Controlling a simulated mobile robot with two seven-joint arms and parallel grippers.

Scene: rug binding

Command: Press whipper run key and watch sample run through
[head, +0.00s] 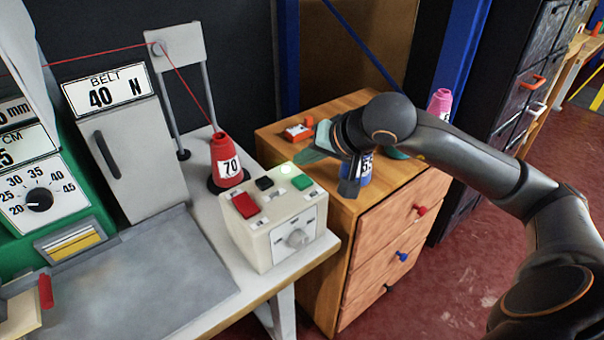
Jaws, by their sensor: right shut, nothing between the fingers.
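A cream control box (277,225) stands at the right end of the bench. Its sloped top carries a red key (245,206), a black key (264,183) and a green key (301,182). My right gripper (349,187) is shut and empty, to the right of the box and apart from the green key. It partly hides a blue cone (364,171) on the wooden cabinet. My left gripper is not in view.
A red cone (225,158) marked 70 stands behind the box, with red yarn running up over a stand (180,45). The wooden cabinet (390,222) adjoins on the right, with a pink cone (440,102) beyond. The grey bench plate (150,285) is clear.

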